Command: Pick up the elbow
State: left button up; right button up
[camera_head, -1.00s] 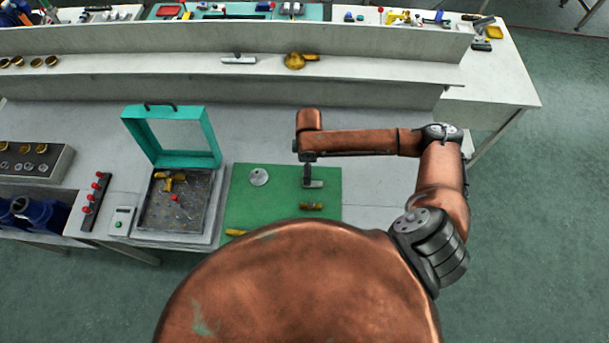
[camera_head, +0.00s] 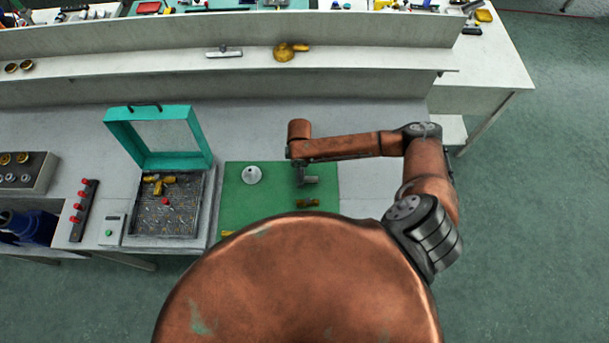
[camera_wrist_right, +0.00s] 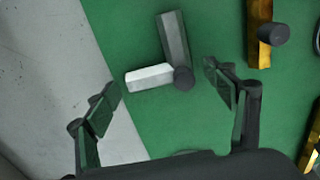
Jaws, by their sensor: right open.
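The elbow (camera_wrist_right: 176,42) is a grey, L-shaped pipe piece with one lighter leg and a dark round end, lying on the green mat (camera_wrist_right: 125,45) in the right wrist view. In the head view, the grey elbow (camera_head: 309,181) shows small under my right gripper (camera_head: 303,172). In the right wrist view my right gripper (camera_wrist_right: 163,82) is open, with a finger on either side of the elbow's lower part. Nothing is held, and I cannot tell its height above the elbow. My left gripper is not in view.
A brass piece (camera_head: 307,203) lies on the mat near the elbow, with a pale round part (camera_head: 251,174) to the left. A teal-lidded case (camera_head: 158,140) with brass parts stands left of the mat. A shelf (camera_head: 150,68) runs behind. The bench right of the mat is clear.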

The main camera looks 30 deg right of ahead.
jog(key=shift+f, duration=0.1)
jog(key=c, duration=1.3)
